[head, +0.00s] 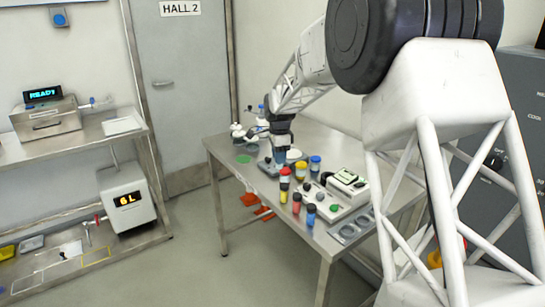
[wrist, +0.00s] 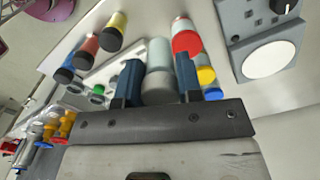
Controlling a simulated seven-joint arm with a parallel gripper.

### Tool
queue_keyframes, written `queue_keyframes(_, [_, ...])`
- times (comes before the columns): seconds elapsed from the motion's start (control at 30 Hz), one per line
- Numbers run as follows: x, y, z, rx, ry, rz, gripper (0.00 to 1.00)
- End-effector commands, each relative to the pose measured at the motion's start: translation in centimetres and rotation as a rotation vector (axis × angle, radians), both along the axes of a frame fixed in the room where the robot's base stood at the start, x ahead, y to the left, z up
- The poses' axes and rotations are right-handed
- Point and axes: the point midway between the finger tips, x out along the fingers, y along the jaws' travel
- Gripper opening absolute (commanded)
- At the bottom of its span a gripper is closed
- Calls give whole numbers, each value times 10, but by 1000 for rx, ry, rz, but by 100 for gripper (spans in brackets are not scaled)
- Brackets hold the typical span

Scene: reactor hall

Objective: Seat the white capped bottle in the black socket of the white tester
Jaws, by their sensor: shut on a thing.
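My gripper (wrist: 159,72) is shut on the white capped bottle (wrist: 159,56); its two blue fingers stand on either side of it in the wrist view. The bottle shows as a pale cylinder with a greyer part nearer the gripper. In the head view my gripper (head: 279,147) is over the far part of the steel table, and the bottle is hard to make out there. The white tester (head: 349,186) stands to the right, with a small lit screen and a green button. In the wrist view the tester (wrist: 101,78) is partly covered by bottles. I cannot make out its black socket clearly.
Black-capped bottles, red (wrist: 86,47), yellow (wrist: 115,27) and blue, stand near the tester. Red-capped (wrist: 186,40), yellow-capped (wrist: 206,75) and blue-capped bottles stand close to my gripper. A grey device with a white disc (wrist: 268,57) is beside them. White flasks (head: 237,131) stand at the far end.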

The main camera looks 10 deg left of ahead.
Motion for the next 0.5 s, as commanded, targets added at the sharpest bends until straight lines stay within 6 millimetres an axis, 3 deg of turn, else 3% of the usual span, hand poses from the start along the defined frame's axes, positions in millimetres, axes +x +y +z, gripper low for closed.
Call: queue_keyframes(0.5, [49,-130,-10,0,-1,-582,10])
